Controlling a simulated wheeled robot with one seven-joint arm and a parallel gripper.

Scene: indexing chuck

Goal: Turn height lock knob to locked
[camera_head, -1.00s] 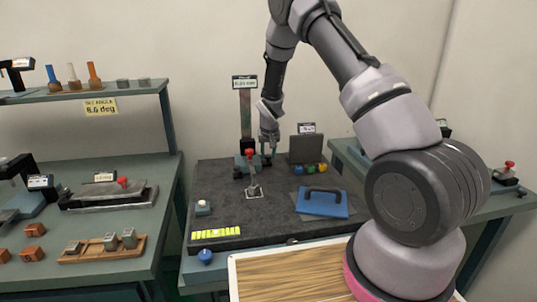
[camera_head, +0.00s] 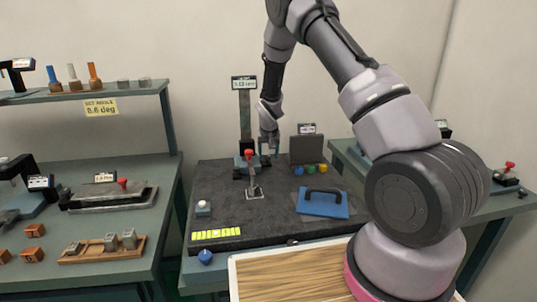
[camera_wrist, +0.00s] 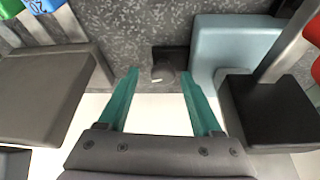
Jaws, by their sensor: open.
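A small dark round knob with a short pale mark (camera_wrist: 163,75) sits on a dark block beside the light blue base (camera_wrist: 232,42) of the height gauge in the wrist view. I take it to be the height lock knob. My gripper (camera_wrist: 155,80) is open, its two teal fingers spread to either side of the knob with gaps visible. Nothing is held. In the head view my gripper (camera_head: 269,148) is just right of the gauge post (camera_head: 245,115); the knob cannot be made out clearly there.
A grey box with coloured round pieces (camera_head: 307,152) stands right of my gripper. A red-topped lever (camera_head: 251,180) stands in front of the gauge. A blue plate with a black handle (camera_head: 322,203) lies right on the dark slab. A black block (camera_wrist: 268,110) is close to one finger.

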